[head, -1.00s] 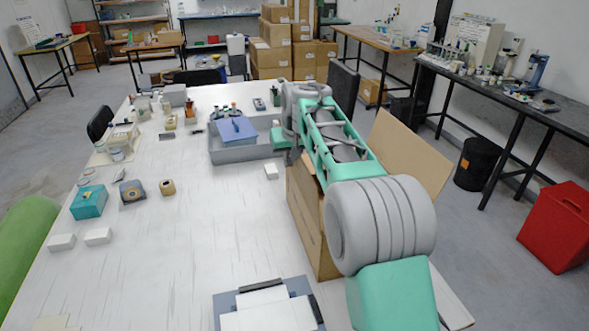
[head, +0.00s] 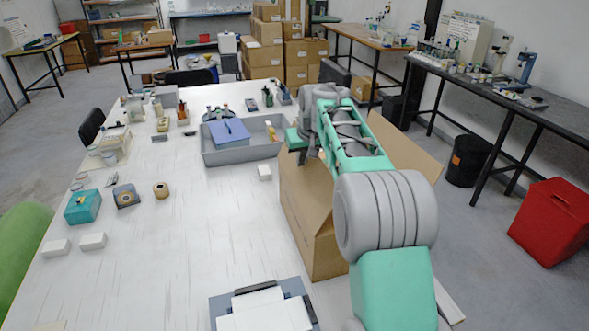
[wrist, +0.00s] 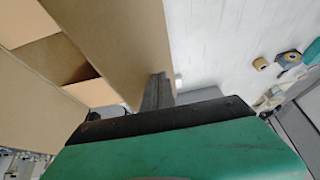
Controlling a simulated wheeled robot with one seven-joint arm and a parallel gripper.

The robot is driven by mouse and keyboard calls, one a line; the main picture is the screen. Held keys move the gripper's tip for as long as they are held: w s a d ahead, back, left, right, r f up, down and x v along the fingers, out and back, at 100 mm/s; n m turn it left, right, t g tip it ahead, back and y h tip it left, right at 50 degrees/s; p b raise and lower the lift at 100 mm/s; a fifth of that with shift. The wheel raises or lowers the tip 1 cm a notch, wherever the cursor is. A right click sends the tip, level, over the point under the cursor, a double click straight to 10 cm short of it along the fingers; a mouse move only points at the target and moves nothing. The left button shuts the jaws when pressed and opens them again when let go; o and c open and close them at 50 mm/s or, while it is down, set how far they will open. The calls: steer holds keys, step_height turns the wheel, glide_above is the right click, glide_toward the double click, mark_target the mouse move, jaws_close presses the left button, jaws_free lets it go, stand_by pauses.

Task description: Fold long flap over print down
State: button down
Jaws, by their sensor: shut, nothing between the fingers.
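The brown open carton (head: 330,255) stands on the white table, partly hidden behind my arm in the head view. One long flap (head: 408,145) stands out to its right. In the wrist view, another long cardboard flap (wrist: 115,45) rises beside the carton's opening, where inner panels (wrist: 50,62) show at left. My gripper (wrist: 158,85) is shut and empty, its fingers close against this flap's right-hand side; I cannot tell whether they touch. In the head view, the fingertips are hidden. No print is visible on the flaps.
A grey tray (head: 215,157) with a blue box lies left of the carton. A small white block (head: 264,173) sits close by. A grey and white item (head: 262,310) lies at the front.

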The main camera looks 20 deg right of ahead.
mark_target(312, 161)
stand_by(0.3)
steer(key=shift+d+f, duration=0.35)
steer(key=shift+d, duration=0.45)
steer(key=shift+d+f, duration=0.3)
steer(key=shift+d, duration=0.45)
steer(key=shift+f, duration=0.1)
steer(key=shift+d+f, duration=0.9)
steer(key=shift+d, duration=0.3)
